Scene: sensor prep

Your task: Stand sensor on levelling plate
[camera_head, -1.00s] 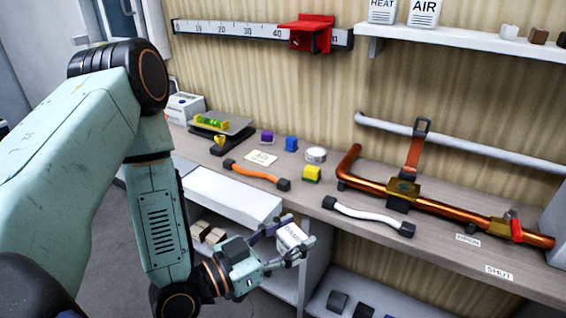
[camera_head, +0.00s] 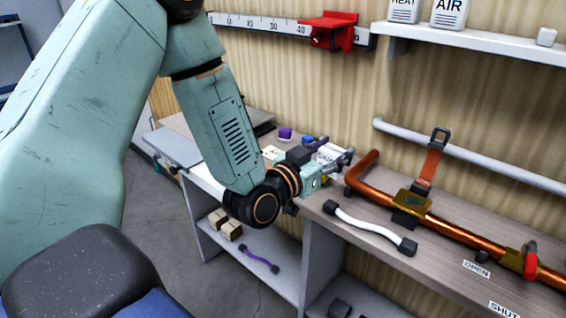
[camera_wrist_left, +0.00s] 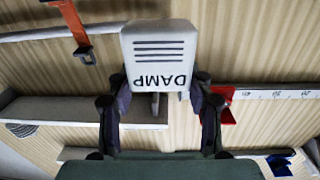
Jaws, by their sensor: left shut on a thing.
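My left gripper (camera_head: 328,160) is shut on the sensor, a white box (camera_wrist_left: 158,58) marked DAMP. The box sits between both fingers in the left wrist view, its lettering upside down. In the head view the sensor (camera_head: 327,153) is mostly hidden by the fingers, above the bench left of the copper pipe. The levelling plate is largely hidden behind my left arm; a dark edge (camera_head: 263,130), probably its own, shows right of the arm. My right gripper is not in view.
The bench (camera_head: 370,240) carries a copper pipe (camera_head: 450,231) with valves and a white hose (camera_head: 368,231). A purple block (camera_head: 285,133) stands behind my gripper. A red clamp (camera_head: 330,31) hangs on the wall ruler. The lower shelf holds wooden blocks and a purple hose (camera_head: 259,259).

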